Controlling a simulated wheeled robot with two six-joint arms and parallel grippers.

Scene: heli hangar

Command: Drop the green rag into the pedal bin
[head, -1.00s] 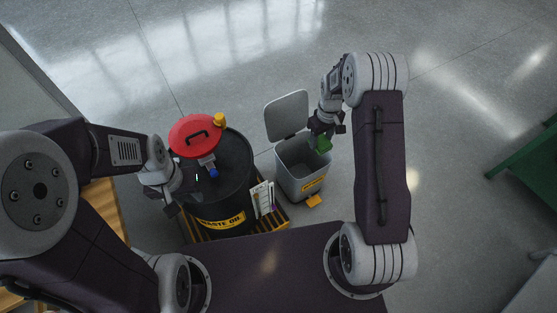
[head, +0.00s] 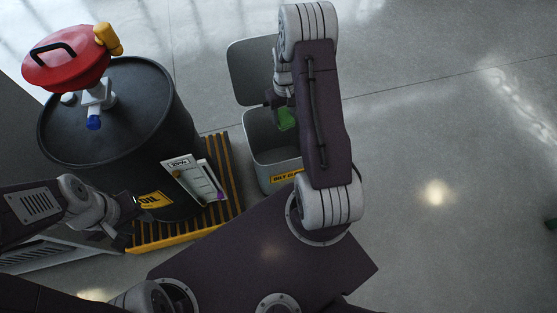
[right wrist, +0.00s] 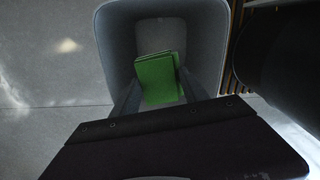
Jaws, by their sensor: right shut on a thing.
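The green rag (head: 286,119) is held in my right gripper (head: 284,108), over the open mouth of the grey pedal bin (head: 262,133). The right wrist view shows the folded rag (right wrist: 158,78) between the fingers, with the bin's rim (right wrist: 215,35) around it and the bin floor below. The bin's lid (head: 250,68) stands open at the back. My right arm hides part of the bin. My left gripper (head: 128,208) is beside the black drum, away from the bin; its fingers are too dark and small to read.
A black waste oil drum (head: 120,140) with a red-lidded funnel (head: 65,62) stands left of the bin on a yellow-edged slatted pallet (head: 222,170). A holder with papers (head: 193,178) is at the drum's side. The floor (head: 440,130) to the right is clear.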

